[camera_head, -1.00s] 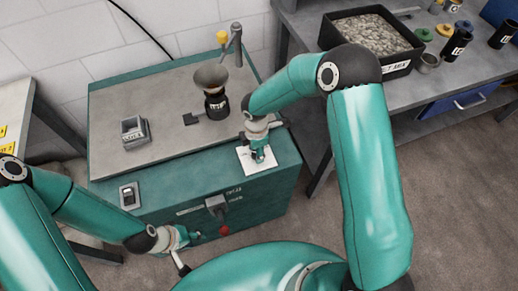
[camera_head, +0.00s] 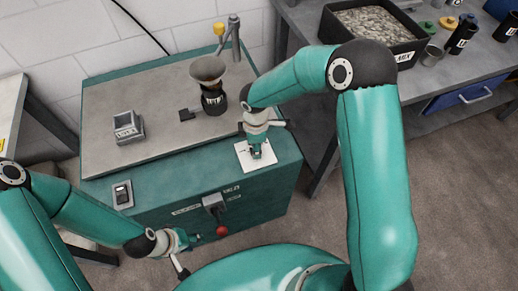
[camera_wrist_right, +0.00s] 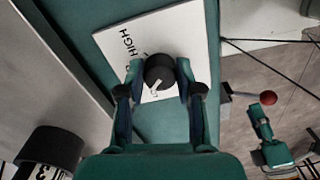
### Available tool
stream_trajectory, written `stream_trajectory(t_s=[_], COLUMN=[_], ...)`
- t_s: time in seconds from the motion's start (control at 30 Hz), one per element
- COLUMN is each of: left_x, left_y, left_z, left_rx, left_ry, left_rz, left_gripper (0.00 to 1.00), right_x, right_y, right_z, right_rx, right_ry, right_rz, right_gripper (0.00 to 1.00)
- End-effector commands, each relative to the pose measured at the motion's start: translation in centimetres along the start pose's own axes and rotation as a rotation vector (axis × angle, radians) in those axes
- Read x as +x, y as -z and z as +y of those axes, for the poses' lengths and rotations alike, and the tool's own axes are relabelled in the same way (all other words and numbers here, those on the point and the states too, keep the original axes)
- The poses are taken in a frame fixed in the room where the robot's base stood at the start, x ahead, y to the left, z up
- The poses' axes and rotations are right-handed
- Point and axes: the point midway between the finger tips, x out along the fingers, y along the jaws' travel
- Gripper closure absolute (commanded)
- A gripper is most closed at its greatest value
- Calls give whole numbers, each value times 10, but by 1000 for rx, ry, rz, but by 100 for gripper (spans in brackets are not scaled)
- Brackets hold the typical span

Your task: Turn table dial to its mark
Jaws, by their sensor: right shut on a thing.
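The table dial is a round black knob (camera_wrist_right: 160,72) with a pale pointer line. It sits on a white plate (camera_wrist_right: 106,40) marked HIGH, and the plate also shows in the head view (camera_head: 243,158) at the bench's front right corner. My right gripper (camera_wrist_right: 160,80) has its fingers on both sides of the knob and is shut on it. In the head view my right gripper (camera_head: 256,152) hides the knob. My left gripper (camera_head: 190,238) hangs in front of the bench's front face, near a red-ended lever (camera_head: 222,231). Its fingers are too small to read.
On the bench top (camera_head: 155,85) stand a dark cup with a funnel (camera_head: 208,70), a small grey box (camera_head: 128,127) and a post with a yellow knob (camera_head: 219,29). A switch (camera_head: 122,195) is at the front left. A side table holds a gravel bin (camera_head: 370,30).

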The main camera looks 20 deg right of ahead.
Motion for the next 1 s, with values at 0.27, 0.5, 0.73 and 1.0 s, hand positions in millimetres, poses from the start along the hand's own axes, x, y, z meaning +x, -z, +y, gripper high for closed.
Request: stream_trajectory(t_s=[0.27,0.5,0.73,1.0], left_x=[34,53,64,69], left_y=[0,0,0,0], left_z=[-12,-19,-23,-25], left_rx=[0,0,0,0], left_ry=[0,0,0,0], left_rz=[0,0,0,0], left_gripper=[60,60,60,60], right_x=[4,2,0,-2], right_y=[6,7,6,6], right_z=[2,2,2,2], right_rx=[262,473,622,709], right_ry=[-9,-9,-8,-7], right_rz=[13,15,16,15], right_gripper=[100,100,100,100])
